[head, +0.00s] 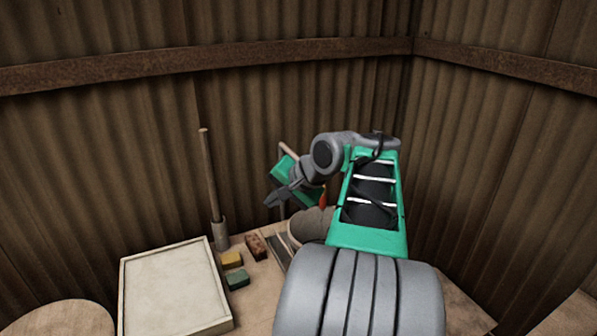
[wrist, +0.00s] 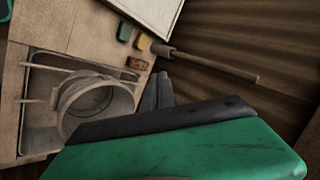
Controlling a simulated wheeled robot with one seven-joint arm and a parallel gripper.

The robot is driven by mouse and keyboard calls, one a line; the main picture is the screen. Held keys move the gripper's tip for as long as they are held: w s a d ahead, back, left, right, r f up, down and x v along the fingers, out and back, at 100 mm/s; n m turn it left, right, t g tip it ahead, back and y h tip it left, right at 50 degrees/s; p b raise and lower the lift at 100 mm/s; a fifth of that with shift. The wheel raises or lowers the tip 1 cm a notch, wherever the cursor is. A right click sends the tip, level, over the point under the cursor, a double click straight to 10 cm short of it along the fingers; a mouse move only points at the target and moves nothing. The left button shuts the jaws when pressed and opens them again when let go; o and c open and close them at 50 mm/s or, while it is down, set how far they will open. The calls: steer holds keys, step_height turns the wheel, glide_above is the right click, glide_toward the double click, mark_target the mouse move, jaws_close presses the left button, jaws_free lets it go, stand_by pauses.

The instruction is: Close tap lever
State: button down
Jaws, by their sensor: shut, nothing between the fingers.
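My gripper (head: 277,199) is shut and empty, pointing left in the head view, above the back of the bench. In the wrist view its dark fingers (wrist: 158,92) lie together. A copper-coloured pipe (head: 289,149) shows partly behind my wrist. A small orange-red piece (head: 322,201) shows beside my wrist; it may be the tap lever, but I cannot tell its position. A round grey-brown tub (head: 309,226) stands below my wrist. In the wrist view the tub (wrist: 70,104) sits in a sink basin with thin rails; no tap lever is clear there.
A shallow pale tray (head: 123,290) lies at the front left. Yellow (head: 232,259) and green (head: 237,278) blocks and a brown brick (head: 255,246) lie near it. A wooden-handled tool (head: 209,180) stands upright against the corrugated wall (head: 90,150). A round wooden top (head: 60,318) is at lower left.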

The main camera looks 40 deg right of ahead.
steer(key=s+d+r+m+t, duration=0.1)
steer(key=s+d+r+m, duration=0.25)
steer(key=d, duration=0.25)
steer(key=s+d+r+m+t, duration=0.1)
steer(key=s+d+r+m, duration=0.1)
steer(key=s+d, duration=0.35)
steer(key=w+f, duration=0.5)
steer(key=w, duration=0.8)
steer(key=shift+d+f+h, duration=0.15)
steer(key=shift+d+h, duration=0.15)
steer(key=shift+h, duration=0.1)
